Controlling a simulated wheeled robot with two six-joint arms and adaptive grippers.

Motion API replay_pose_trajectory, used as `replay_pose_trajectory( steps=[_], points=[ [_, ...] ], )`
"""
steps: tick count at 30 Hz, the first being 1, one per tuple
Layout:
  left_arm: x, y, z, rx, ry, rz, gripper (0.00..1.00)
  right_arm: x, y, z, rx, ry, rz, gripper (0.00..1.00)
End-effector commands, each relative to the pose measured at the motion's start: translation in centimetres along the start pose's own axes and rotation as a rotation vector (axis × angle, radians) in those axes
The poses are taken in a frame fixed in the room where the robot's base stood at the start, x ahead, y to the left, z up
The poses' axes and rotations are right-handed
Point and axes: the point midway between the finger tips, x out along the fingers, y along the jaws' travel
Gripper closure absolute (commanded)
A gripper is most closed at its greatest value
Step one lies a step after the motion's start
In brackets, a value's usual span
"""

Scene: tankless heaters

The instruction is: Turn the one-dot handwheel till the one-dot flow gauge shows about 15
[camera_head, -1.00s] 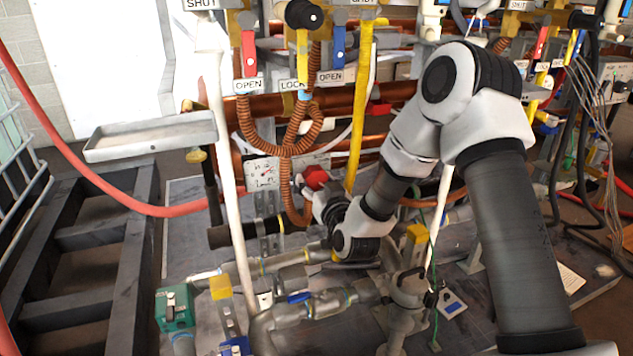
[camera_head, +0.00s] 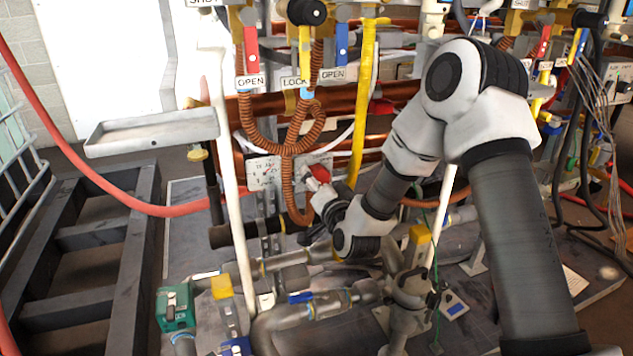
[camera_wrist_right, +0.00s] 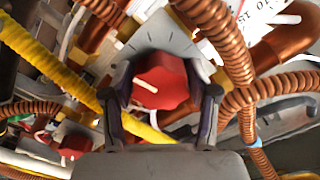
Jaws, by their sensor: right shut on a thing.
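A red handwheel (camera_head: 321,168) with a white pointer line sits between the pipes at the centre of the head view. My right gripper (camera_head: 316,181) is at the handwheel, shut on it. In the right wrist view the red handwheel (camera_wrist_right: 160,82) is held between both fingers of the gripper (camera_wrist_right: 160,105). A white gauge plate (camera_head: 262,172) stands just left of the handwheel; its needle is too small to read. Part of a scale with 10 and 15 shows at the wrist view's top right (camera_wrist_right: 262,10). I cannot make out dot marks. My left gripper is not in view.
Coiled copper pipes (camera_head: 246,118) and a yellow pipe (camera_head: 362,110) run close around the gripper. A white upright pipe (camera_head: 228,180) stands to the left. A second red knob (camera_wrist_right: 72,148) shows at lower left in the wrist view. Grey pipes and valves (camera_head: 300,310) lie below.

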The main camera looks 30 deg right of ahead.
Motion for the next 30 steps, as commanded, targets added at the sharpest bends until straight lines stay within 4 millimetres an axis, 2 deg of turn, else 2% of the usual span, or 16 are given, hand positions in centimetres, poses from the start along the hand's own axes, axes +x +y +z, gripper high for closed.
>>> replay_pose_trajectory(
  steps=[12,13,23,26,30],
  points=[
    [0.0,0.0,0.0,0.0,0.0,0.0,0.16,0.0,0.1,0.1,0.007,-0.002,0.002,0.76],
    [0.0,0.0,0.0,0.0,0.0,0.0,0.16,0.0,0.1,0.1,0.007,-0.002,0.002,0.31],
    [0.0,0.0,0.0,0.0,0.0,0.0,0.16,-0.2,0.0,0.0,0.006,-0.001,0.001,0.31],
    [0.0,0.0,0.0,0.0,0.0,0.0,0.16,-1.2,0.0,0.1,0.007,-0.003,0.002,0.31],
    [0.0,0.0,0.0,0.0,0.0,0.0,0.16,-4.0,0.1,0.1,0.008,-0.004,0.003,0.31]
  ],
)
